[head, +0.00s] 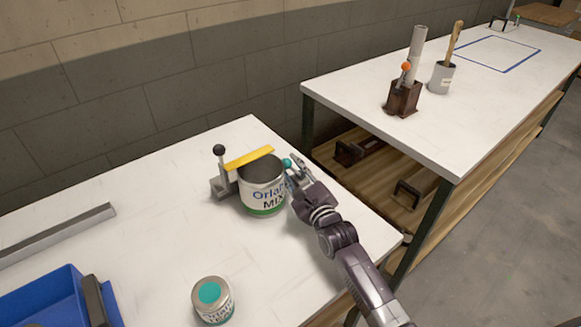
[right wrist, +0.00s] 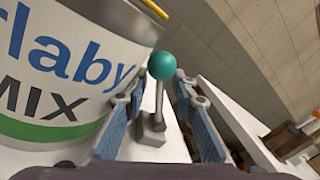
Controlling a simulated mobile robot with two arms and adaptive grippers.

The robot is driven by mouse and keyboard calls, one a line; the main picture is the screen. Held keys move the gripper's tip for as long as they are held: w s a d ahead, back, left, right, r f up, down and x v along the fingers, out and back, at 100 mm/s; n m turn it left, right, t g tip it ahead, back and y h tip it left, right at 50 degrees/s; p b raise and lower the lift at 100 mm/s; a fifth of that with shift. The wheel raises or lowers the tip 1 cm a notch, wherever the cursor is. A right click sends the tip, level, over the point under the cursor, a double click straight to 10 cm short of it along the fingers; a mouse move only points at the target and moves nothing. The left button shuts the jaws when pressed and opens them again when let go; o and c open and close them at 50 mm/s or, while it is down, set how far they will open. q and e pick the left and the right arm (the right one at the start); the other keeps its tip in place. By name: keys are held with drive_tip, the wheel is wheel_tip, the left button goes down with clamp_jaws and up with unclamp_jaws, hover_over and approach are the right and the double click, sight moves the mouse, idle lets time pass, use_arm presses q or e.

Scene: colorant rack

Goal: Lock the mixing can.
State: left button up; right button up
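The mixing can (head: 263,197) stands upright on the near white table, with a green and white label and an open top. A yellow bar (head: 248,157) lies across its top rim. A lever with a black ball (head: 219,150) stands on a grey fixture (head: 222,187) left of the can. A lever with a teal ball (head: 287,163) stands on the can's right side. My right gripper (head: 294,171) is at this teal lever. In the right wrist view its fingers are apart, with the teal ball (right wrist: 161,66) and its stem between them. My left gripper is out of view.
A small tin with a teal lid (head: 213,300) and a blue bin (head: 45,300) stand at the near edge. A grey metal bar (head: 55,235) lies at the left. A second white table (head: 470,110) holds a brown block with an orange-ball lever (head: 403,95) and a grey cup (head: 441,77).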

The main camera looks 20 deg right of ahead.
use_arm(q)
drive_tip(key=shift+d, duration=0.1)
use_arm(e)
clamp_jaws()
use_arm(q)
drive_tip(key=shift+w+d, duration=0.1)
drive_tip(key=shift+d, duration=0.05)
